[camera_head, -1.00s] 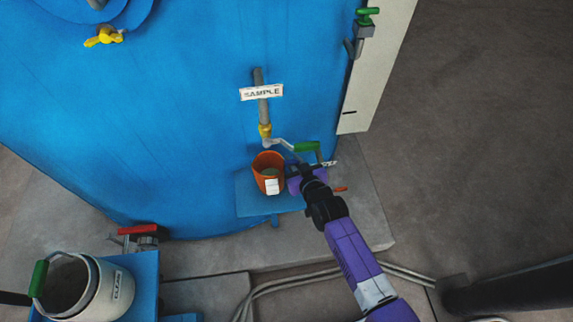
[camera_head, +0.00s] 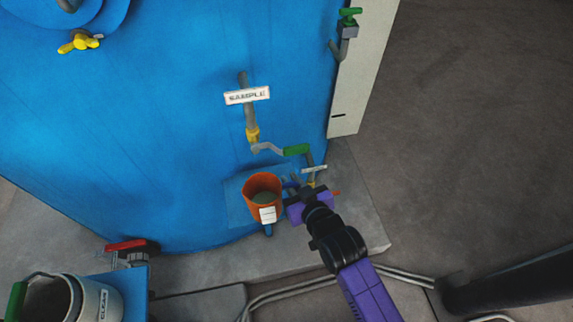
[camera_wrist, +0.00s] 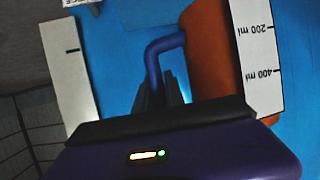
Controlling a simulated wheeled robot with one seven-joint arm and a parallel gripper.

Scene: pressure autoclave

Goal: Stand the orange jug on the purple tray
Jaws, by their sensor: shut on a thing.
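The orange jug (camera_head: 262,187) is upright near the blue shelf under the sample tap in the head view, with dark contents inside and a white label on its front. My gripper (camera_head: 292,187) is at its right side, shut on the jug's handle. In the wrist view the purple-blue handle (camera_wrist: 153,72) runs down between my fingers (camera_wrist: 163,92), and the orange wall (camera_wrist: 208,50) with a white scale stands to the right. I cannot tell whether the jug's base touches the shelf. No purple tray shows in either current view.
The blue shelf (camera_head: 237,205) is fixed to the large blue vessel (camera_head: 150,130). A sample pipe with a green-handled valve (camera_head: 296,150) is above and behind the jug. A white bucket (camera_head: 88,298) stands on a blue ledge at lower left.

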